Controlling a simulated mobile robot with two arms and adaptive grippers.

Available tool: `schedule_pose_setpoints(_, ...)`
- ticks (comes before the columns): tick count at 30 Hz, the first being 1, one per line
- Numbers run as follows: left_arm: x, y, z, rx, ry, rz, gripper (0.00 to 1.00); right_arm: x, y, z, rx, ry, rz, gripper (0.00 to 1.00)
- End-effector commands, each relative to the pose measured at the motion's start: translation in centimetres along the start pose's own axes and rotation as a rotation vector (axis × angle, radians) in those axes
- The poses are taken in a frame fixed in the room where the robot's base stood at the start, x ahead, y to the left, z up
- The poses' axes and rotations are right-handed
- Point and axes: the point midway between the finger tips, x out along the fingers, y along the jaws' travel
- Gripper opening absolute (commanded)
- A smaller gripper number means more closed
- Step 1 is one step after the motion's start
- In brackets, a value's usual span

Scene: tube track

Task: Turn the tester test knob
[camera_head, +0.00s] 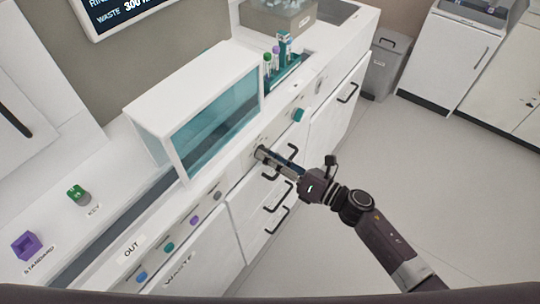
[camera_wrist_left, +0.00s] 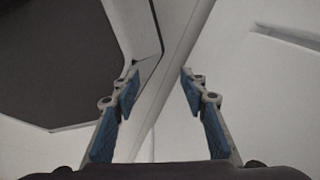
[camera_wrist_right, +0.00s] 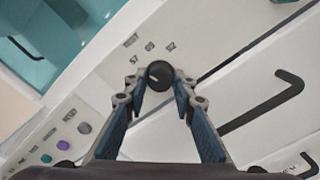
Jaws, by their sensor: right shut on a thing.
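The tester's test knob (camera_wrist_right: 159,75) is a small round black knob with a light pointer line, on the white front panel with small printed markings above it. My right gripper (camera_wrist_right: 160,84) is shut on this knob, one finger on each side. In the head view my right gripper (camera_head: 265,155) reaches the panel below the glass-fronted box, and its fingers hide most of the knob. My left gripper (camera_wrist_left: 159,76) is open and empty in the left wrist view, facing plain pale and dark surfaces; it is not in the head view.
A white box with a teal glass front (camera_head: 215,115) stands on the counter above the panel. Black drawer handles (camera_head: 277,195) stick out below my right gripper. A teal knob (camera_head: 299,115) and a tube rack (camera_head: 283,73) are farther along.

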Motion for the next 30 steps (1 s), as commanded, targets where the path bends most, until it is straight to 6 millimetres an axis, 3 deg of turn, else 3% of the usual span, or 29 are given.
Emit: schedule_pose_setpoints(30,-2.8,-0.1,-0.2,0.000,-0.001,0.000,0.40,0.3,0.4,0.7,0.962,-0.004,0.010,0.00)
